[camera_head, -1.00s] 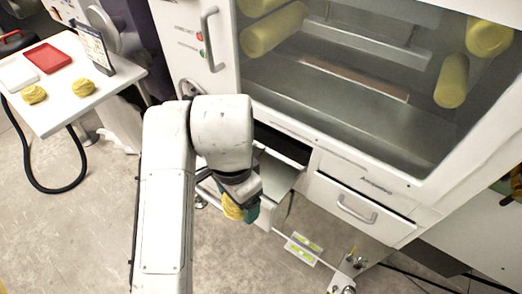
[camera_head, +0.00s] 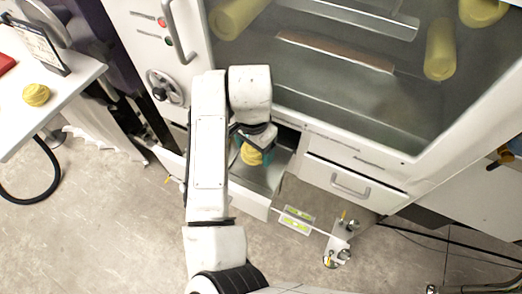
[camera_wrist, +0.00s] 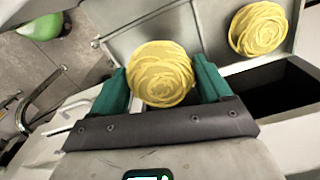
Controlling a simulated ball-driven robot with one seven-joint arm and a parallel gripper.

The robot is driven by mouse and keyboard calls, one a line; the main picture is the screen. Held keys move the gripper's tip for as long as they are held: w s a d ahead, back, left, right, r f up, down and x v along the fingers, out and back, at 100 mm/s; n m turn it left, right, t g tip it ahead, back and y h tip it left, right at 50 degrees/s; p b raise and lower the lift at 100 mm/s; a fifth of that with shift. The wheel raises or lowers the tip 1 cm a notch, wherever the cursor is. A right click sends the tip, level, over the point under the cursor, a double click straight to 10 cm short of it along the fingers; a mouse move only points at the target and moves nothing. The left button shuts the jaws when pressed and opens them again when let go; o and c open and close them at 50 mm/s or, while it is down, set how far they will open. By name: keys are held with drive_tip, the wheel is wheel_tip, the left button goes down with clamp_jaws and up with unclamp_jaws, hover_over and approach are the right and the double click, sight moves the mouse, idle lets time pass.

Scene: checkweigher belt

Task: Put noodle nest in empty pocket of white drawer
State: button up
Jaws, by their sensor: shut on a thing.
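A yellow noodle nest (camera_wrist: 160,74) is held between the green fingers of my gripper (camera_wrist: 163,84). In the head view, the held nest (camera_head: 251,155) and my gripper (camera_head: 253,150) are over the open white drawer (camera_head: 248,199). In the wrist view, the drawer (camera_wrist: 119,44) lies beyond the held nest. A second nest (camera_wrist: 259,28) lies in its right pocket. The grey pocket to the left, behind the held nest, shows no nest, though the held nest hides part of it. I cannot tell the height of the held nest above the drawer floor.
A closed drawer with a handle (camera_head: 350,186) is right of the open one. A white side table (camera_head: 62,82) with another noodle nest (camera_head: 36,95) stands at left. A small stand with metal parts (camera_head: 340,240) is on the floor. A green rounded thing (camera_wrist: 41,27) shows in the wrist view.

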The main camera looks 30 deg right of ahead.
sight(261, 161)
drive_tip(key=shift+w+d+f, duration=0.15)
drive_tip(key=shift+d+f, duration=0.3)
drive_tip(key=shift+f, duration=0.1)
drive_tip(key=shift+w+d+f, duration=0.15)
drive_tip(key=shift+d+f, duration=0.3)
drive_tip(key=shift+f, duration=0.1)
drive_tip(key=f, duration=0.3)
drive_tip(key=shift+d+p, duration=0.3)
drive_tip(key=shift+p, duration=0.1)
drive_tip(key=shift+f, duration=0.45)
drive_tip(key=shift+f, duration=0.2)
drive_tip(key=o, duration=1)
drive_tip(key=shift+o, duration=0.2)
drive_tip(key=shift+w+r, duration=0.1)
drive_tip(key=shift+r, duration=0.05)
wheel_tip(261, 161, up, 12)
drive_tip(key=shift+b, duration=0.45)
